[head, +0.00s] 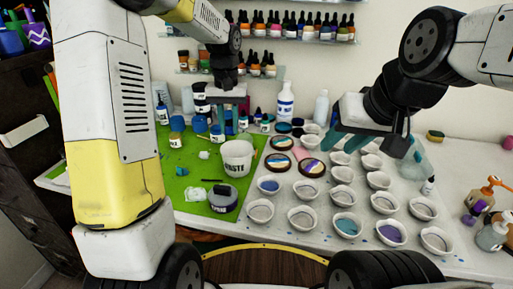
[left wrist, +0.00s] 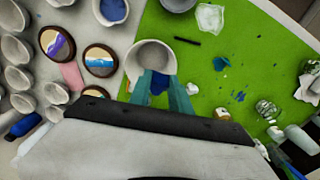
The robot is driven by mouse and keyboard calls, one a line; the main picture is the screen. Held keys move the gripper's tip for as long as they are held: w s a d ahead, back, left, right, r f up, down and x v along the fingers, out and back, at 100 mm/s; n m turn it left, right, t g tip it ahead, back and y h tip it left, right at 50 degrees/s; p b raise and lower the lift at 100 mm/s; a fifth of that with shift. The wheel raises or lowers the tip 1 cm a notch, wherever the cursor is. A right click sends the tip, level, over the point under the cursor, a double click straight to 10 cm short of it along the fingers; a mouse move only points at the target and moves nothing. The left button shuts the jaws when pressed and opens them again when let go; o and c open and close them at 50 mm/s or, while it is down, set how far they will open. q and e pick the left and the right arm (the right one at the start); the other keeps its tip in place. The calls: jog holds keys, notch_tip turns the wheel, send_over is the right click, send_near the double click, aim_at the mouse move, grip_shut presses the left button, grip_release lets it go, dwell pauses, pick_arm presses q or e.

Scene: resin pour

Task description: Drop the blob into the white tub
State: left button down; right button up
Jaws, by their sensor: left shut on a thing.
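My left gripper (head: 229,128) points down, above and slightly behind the tub in the head view. It is shut on a dark blue blob, which shows between the fingers in the left wrist view (left wrist: 158,84). There the fingertips (left wrist: 160,80) overlap the tub's mouth. My right gripper (head: 370,138) has its fingers wide apart and is empty over the cups.
Several white cups (head: 302,217) and round coasters (head: 312,168) fill the table to the right. Bottles stand along the back under shelves.

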pick_arm(q)
jog(key=shift+f, duration=2.85)
jog(key=c, duration=1.1)
grip_release()
notch_tip(320, 180, up, 7)
jog(key=shift+f, duration=0.1)
jog(key=shift+r, duration=0.65)
jog(key=s+a+r+t, duration=0.1)
jog(key=s+r+t, duration=0.1)
jog(key=s, duration=0.6)
jog(key=s+r+t+h, duration=0.1)
jog(key=s+r+t, duration=0.1)
jog(key=s, duration=0.5)
jog(key=s+a+r+t+h, duration=0.1)
jog(key=s+r+t, duration=0.1)
jog(key=s, duration=0.6)
jog(key=shift+s+a+r, duration=0.15)
jog(key=shift+a+r, duration=0.05)
jog(key=shift+r, duration=0.2)
jog(key=shift+s+a+r, duration=0.15)
jog(key=shift+r, duration=0.2)
